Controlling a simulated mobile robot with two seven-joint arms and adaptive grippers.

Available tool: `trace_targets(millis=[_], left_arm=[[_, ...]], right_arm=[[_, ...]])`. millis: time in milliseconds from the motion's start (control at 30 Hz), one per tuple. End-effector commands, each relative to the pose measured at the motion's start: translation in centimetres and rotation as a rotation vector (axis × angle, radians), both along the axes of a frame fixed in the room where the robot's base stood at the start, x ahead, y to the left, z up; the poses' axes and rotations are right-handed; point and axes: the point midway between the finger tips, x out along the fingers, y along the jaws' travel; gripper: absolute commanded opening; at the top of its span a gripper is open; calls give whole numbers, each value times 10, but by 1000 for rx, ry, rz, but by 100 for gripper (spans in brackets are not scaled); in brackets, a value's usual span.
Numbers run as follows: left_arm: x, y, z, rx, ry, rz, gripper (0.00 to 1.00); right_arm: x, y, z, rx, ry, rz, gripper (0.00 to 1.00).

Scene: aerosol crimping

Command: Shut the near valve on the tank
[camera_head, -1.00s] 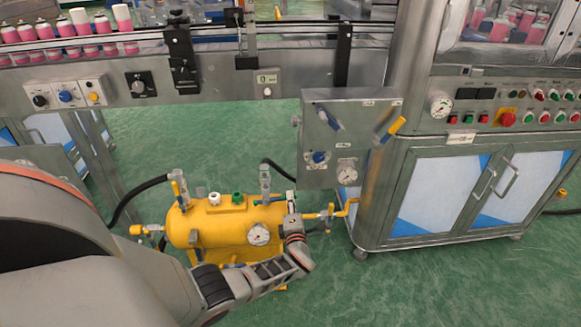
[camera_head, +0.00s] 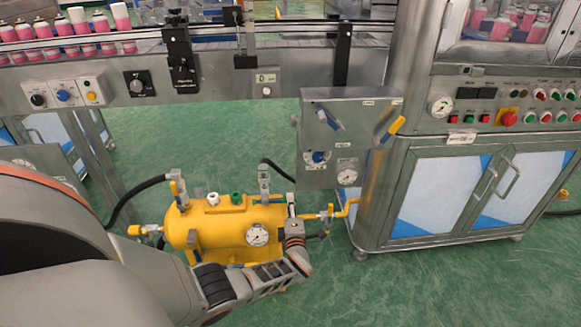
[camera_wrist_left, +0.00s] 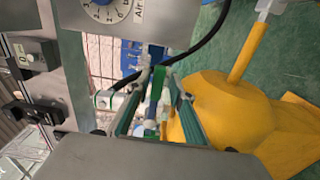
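The yellow tank (camera_head: 215,227) stands low in front of the machine, with a white gauge (camera_head: 257,235) on its front. A yellow valve fitting (camera_head: 328,213) sits on the pipe at its right end, and another (camera_head: 148,230) at its left end. My left gripper (camera_head: 291,207) is at the tank's right end, partly hidden by my wrist. In the left wrist view its two green-padded fingers (camera_wrist_left: 158,105) are apart, with a narrow blue-green part (camera_wrist_left: 156,88) between or behind them; contact cannot be told. The yellow tank (camera_wrist_left: 225,115) is beside them. My right gripper is not in view.
A grey panel (camera_head: 335,160) with valve handles and gauges hangs behind the tank's right end. The steel cabinet (camera_head: 440,200) stands to the right. Black hoses (camera_head: 130,198) run to the tank. A conveyor (camera_head: 215,75) crosses behind. Green floor is open at front right.

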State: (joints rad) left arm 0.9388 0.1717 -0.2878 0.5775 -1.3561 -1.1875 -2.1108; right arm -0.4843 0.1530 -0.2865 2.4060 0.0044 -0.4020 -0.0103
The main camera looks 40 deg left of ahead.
Motion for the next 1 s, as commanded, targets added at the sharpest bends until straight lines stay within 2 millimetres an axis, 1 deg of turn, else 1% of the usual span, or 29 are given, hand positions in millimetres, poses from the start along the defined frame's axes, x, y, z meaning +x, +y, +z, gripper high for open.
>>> trace_targets(millis=[367, 567, 667, 1000], left_arm=[[0, 0, 1, -2, -4, 0, 28], [-8, -10, 0, -3, -4, -1, 28], [-17, -19, 0, -4, -5, -1, 28], [-59, -69, 0, -3, -2, -1, 28]], right_arm=[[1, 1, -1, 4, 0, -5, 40], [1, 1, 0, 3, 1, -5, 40], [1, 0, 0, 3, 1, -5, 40], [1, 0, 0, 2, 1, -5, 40]])
